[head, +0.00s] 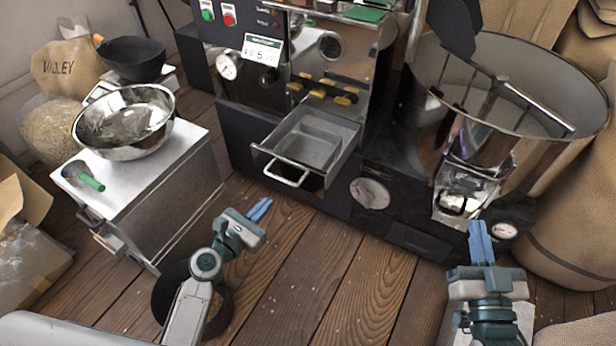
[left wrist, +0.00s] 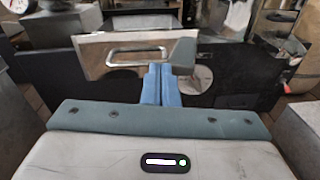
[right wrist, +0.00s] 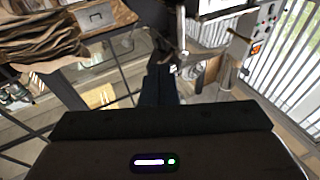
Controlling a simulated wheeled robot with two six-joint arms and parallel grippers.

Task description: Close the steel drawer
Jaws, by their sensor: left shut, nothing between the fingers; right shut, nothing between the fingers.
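The steel drawer (head: 318,143) sticks out open from the front of the dark roasting machine. Its tray looks empty and its bar handle (head: 287,175) is at the front. In the left wrist view the drawer's front panel (left wrist: 99,56) and handle (left wrist: 138,50) show ahead of the fingers. My left gripper (head: 259,211) is shut and empty, in front of and below the drawer, apart from the handle. My right gripper (head: 481,243) is shut and empty, to the right, near the cooling bin's chute. The right wrist view does not clearly show the drawer.
A white-topped cabinet (head: 185,146) with a steel bowl (head: 123,122) stands left. The round cooling bin (head: 520,85) stands right. A black bucket (head: 213,312) sits below my left arm. The wooden floor (head: 310,265) before the drawer is clear.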

